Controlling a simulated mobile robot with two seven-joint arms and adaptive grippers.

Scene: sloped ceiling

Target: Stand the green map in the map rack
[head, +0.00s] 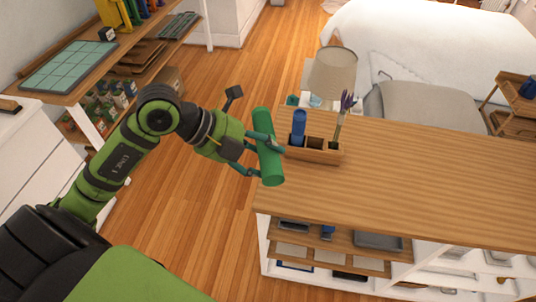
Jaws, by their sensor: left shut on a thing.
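The green map (269,163) is a rolled green tube, upright and slightly tilted. My left gripper (265,160) is shut around it and holds it at the left end of the wooden counter, just left of the map rack. The map rack (318,155) is a small wooden holder with compartments on the counter. A blue roll (298,127) stands in its left compartment. The middle compartment looks empty. A thin item with a purple top (343,115) stands in the right one. The map's lower end hides part of the counter's edge. My right gripper is not in view.
The wooden counter (430,180) is clear to the right of the rack, with shelves below it. A lamp (332,72) stands behind the rack. A desk with a green cutting mat (68,66) is at the upper left. Open wooden floor lies between.

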